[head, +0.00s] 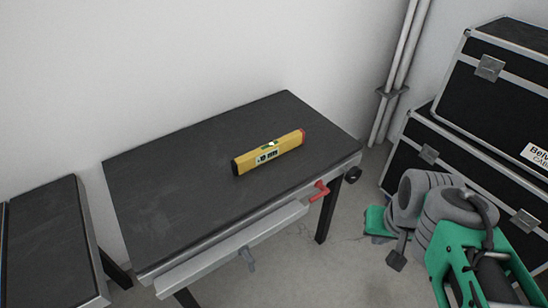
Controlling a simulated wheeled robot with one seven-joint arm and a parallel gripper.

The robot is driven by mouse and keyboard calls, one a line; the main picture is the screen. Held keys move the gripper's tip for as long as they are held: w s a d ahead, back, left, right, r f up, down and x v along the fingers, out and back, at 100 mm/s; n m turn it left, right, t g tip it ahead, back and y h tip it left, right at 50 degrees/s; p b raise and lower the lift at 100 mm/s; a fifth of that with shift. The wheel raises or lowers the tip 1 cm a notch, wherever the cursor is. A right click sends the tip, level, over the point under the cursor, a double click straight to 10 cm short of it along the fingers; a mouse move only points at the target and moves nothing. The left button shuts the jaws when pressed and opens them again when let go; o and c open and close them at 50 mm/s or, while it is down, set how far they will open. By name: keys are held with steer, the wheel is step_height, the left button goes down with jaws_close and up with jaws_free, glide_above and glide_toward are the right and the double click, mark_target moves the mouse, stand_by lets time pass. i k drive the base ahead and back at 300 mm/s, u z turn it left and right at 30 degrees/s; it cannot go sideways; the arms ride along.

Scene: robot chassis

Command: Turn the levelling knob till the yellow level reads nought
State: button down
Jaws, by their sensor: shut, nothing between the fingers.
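The yellow level (268,153) lies on the dark top of the levelling table (190,175), toward its right half. It has dark and red ends, a bright vial and a small display whose digits are too small to read. A round black knob (353,175) sits under the table's right front corner; it looks like the levelling knob. My gripper (397,262) appears as a small dark shape below my folded green and grey arm, shut and empty. It is over the floor, to the right of the knob and apart from it.
A red lever (320,191) and a grey handle (247,259) are on the table's front side. A second dark table (50,240) stands at left. Black cases (510,85) are stacked at right, near wall pipes (393,80). Some floor in front of the table is clear.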

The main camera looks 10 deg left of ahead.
mark_target(353, 174)
steer(key=k, duration=1.2)
steer(key=z, duration=0.75)
steer(key=i, duration=1.05)
steer(key=u, duration=0.75)
steer(key=i, duration=0.3)
steer(key=u, duration=0.35)
